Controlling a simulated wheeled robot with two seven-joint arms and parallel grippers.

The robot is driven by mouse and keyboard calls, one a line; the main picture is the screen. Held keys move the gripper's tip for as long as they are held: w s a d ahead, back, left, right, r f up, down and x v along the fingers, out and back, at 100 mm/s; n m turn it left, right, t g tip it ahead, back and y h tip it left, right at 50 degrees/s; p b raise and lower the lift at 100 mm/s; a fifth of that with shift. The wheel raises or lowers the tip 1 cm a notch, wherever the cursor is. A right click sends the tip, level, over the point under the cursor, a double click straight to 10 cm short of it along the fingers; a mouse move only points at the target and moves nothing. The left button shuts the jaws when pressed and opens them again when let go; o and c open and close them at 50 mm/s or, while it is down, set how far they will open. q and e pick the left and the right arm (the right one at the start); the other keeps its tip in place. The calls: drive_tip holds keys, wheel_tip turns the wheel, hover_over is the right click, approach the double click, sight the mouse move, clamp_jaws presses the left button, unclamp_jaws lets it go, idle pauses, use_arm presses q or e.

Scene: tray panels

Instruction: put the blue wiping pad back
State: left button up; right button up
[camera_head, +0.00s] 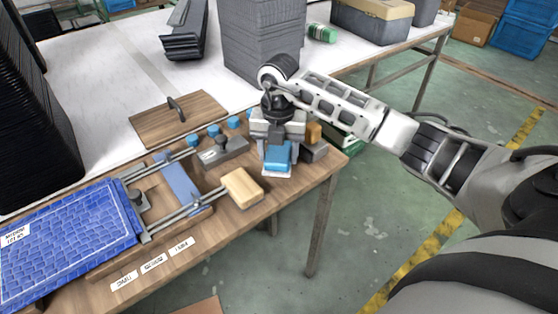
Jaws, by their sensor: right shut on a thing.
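The blue wiping pad (277,155) is a small blue block near the right end of the wooden table. My right gripper (278,163) comes down over it from above and is shut on it, with a finger on either side. A thin white edge shows under the pad. I cannot tell whether the pad touches the surface below. My left gripper is not in view.
Beside the pad are a dark grey block (314,152), a grey tool (222,150) and a pale wooden block (243,187). Several blue knobs stand behind. A rail fixture and a blue textured panel (70,235) lie left. A grey stack (262,40) stands behind.

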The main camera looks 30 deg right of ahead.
sight(279, 162)
drive_tip(key=shift+w+d+f, duration=0.25)
drive_tip(key=shift+d+f, duration=0.05)
drive_tip(key=shift+f, duration=1.6)
drive_tip(key=shift+f, duration=0.1)
drive_tip(key=o, duration=0.9)
wheel_tip(279, 162, up, 12)
drive_tip(key=shift+r, duration=0.15)
drive_tip(key=shift+a, duration=0.15)
